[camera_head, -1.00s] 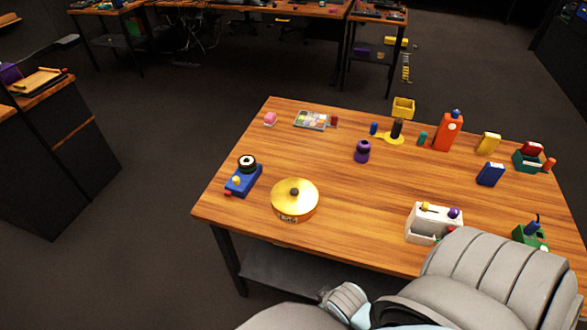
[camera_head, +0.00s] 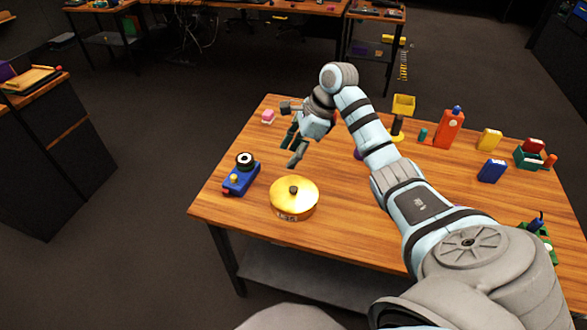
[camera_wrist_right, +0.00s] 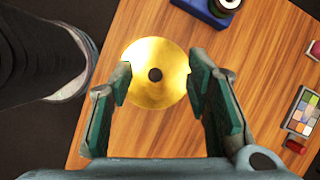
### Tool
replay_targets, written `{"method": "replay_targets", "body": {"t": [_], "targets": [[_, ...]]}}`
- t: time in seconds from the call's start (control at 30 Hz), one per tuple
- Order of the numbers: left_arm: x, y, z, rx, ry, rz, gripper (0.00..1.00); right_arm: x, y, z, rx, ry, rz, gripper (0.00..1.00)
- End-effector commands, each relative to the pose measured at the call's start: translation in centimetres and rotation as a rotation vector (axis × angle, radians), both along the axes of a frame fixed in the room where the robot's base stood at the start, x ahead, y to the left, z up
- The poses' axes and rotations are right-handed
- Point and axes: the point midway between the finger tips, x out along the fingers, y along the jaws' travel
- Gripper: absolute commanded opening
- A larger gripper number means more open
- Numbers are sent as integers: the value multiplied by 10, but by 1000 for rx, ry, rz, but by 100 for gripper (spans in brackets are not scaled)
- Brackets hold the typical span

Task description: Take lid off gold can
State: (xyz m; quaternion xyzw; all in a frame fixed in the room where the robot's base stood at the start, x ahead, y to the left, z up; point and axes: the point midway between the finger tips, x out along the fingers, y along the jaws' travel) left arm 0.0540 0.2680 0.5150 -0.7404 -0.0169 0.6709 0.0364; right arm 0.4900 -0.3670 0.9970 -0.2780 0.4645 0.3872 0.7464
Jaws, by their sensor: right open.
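The gold can (camera_head: 294,204) stands upright on the wooden table near its front left edge. Its round gold lid (camera_head: 281,187) with a small dark knob is on top. In the right wrist view the lid (camera_wrist_right: 153,88) shows from above, between the two finger pads in the picture. My right gripper (camera_head: 291,155) is open and empty, above the table and behind the can, apart from it. Its green-padded fingers also show spread in the right wrist view (camera_wrist_right: 160,85). My left gripper is not in view.
A blue trackball device (camera_head: 241,179) with a black and white disc sits left of the can. An orange bottle (camera_head: 448,130), a yellow block (camera_head: 489,139) and a blue block (camera_head: 491,171) stand on the right side. My right arm hides the table's middle.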

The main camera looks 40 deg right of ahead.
Motion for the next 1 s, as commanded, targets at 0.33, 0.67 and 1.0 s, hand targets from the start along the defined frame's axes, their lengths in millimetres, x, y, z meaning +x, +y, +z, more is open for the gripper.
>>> {"method": "replay_targets", "body": {"t": [0.33, 0.67, 1.0], "targets": [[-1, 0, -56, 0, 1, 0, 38, -19, -23, -51, -102, 136, 4, 45], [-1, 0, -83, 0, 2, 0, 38, -8, -10, -105, -100, 138, 4, 45], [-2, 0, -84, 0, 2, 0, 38, -1, -6, -134, -102, 135, 3, 45]]}}
